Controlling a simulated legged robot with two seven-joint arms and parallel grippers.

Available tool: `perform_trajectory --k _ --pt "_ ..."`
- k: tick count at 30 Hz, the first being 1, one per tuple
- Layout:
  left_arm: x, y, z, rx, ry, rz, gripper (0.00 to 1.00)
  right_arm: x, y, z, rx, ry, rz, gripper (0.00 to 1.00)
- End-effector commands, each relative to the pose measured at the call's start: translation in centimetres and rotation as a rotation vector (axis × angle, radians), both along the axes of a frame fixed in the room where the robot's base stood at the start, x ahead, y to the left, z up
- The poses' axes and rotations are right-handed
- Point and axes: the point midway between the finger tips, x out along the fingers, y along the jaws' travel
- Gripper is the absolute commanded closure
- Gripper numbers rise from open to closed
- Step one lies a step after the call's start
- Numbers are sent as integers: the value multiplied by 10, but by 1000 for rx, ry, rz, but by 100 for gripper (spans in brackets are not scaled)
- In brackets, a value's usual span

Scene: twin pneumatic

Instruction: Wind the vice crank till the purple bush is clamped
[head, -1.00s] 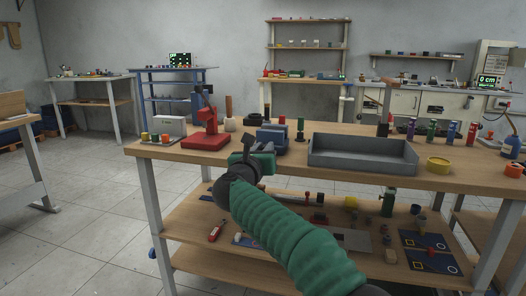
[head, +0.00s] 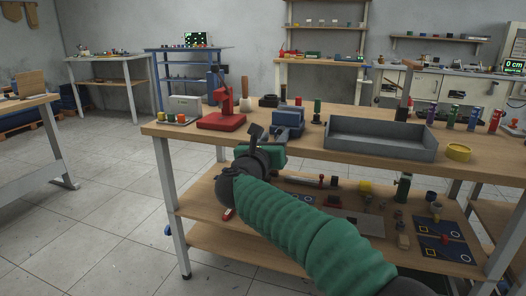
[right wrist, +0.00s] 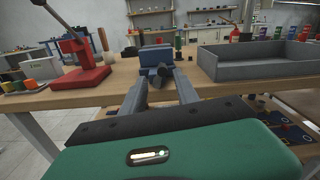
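The blue vice (head: 288,123) stands near the front edge of the wooden workbench, between the red press and the grey tray. It also shows in the right wrist view (right wrist: 156,57), straight ahead of my right gripper (right wrist: 162,82). A small dark part on the vice's front, perhaps the crank, is partly between the fingertips in that view; contact cannot be told. My right gripper (head: 264,134) is open, its two fingers apart, in front of the bench edge. I cannot make out the purple bush at the vice. My left gripper is not in view.
The red lever press (head: 222,115) stands left of the vice and the grey tray (head: 380,145) right of it. A yellow ring (head: 458,152) and several coloured cylinders stand further right. The lower shelf (head: 215,205) holds loose parts. Open floor lies left.

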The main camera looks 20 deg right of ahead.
Motion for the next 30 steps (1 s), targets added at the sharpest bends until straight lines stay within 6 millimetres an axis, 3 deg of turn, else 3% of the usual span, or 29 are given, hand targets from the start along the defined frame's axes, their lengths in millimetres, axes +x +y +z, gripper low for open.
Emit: perform_trajectory --k 6,13,25,28,30 --pt "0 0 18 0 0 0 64 -55 38 4 -2 1 4 63" --pt "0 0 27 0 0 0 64 -90 62 0 0 2 2 63" --pt "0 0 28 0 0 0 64 -94 65 -1 -16 11 8 63" --pt "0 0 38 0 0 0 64 -84 72 -1 -209 101 100 63" --pt "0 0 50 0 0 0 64 -73 84 -14 -520 255 244 63"
